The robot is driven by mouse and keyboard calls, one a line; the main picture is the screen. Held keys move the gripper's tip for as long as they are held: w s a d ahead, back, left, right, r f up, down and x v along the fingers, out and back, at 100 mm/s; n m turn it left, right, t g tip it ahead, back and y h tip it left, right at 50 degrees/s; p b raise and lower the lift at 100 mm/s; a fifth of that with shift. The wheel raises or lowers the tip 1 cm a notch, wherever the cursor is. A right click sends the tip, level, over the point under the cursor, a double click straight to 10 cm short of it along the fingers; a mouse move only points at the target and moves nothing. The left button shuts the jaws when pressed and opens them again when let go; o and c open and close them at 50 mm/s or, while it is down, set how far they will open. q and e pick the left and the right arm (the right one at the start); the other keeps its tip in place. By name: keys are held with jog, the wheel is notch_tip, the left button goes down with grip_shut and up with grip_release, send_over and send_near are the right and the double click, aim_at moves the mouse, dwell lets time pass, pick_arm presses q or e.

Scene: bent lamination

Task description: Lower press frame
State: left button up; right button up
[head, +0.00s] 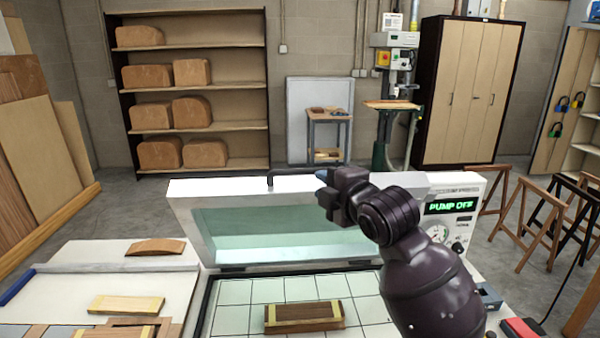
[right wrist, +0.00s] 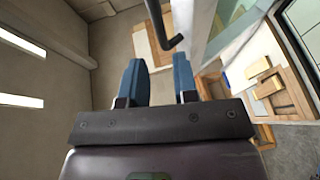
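The press frame (head: 195,222) is white with a clear greenish panel and stands raised, tilted up at the back of the gridded press bed (head: 236,292). A dark handle (head: 271,178) sticks out at its top edge. A wooden form with pale strips (head: 304,316) lies on the bed. My right gripper (head: 328,190) is at the frame's top edge, to the right of the handle. In the right wrist view, its two blue fingers (right wrist: 159,78) are apart with nothing between them, and the black handle (right wrist: 177,42) is beyond the fingertips. My left gripper is not in view.
A control panel (head: 455,222) at the right reads as pump off. The left worktop (head: 60,305) holds a curved wooden piece (head: 156,247) and a pale wood block (head: 126,305). A red object (head: 520,328) lies at the lower right. Wooden trestles (head: 545,215) stand farther right.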

aim_at(302, 173)
jog(key=shift+p+x, duration=0.85)
jog(key=shift+x, duration=4.55)
jog(key=shift+r, duration=0.15)
grip_shut()
